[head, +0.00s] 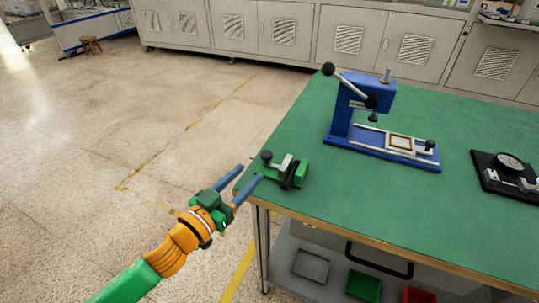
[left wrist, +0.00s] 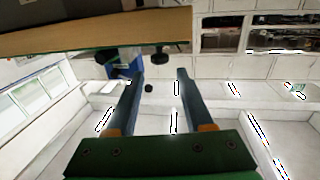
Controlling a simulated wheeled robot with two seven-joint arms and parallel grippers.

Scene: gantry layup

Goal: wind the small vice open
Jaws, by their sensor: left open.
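The small vice (head: 300,175) sits on the green table top near its left corner. It has a green body, a pale block (head: 284,163) and black parts, with a round black knob (head: 267,156) on its left. My left gripper (head: 250,173) is open, its two blue fingers apart and pointing toward the vice at the table's edge. My right gripper is not in view.
The green table (head: 465,225) has a blue press (head: 345,110) with a long knobbed handle behind the vice. A black base with a dial gauge (head: 510,163) stands at right. Bins and a dark handle are below. Open floor lies left of the table.

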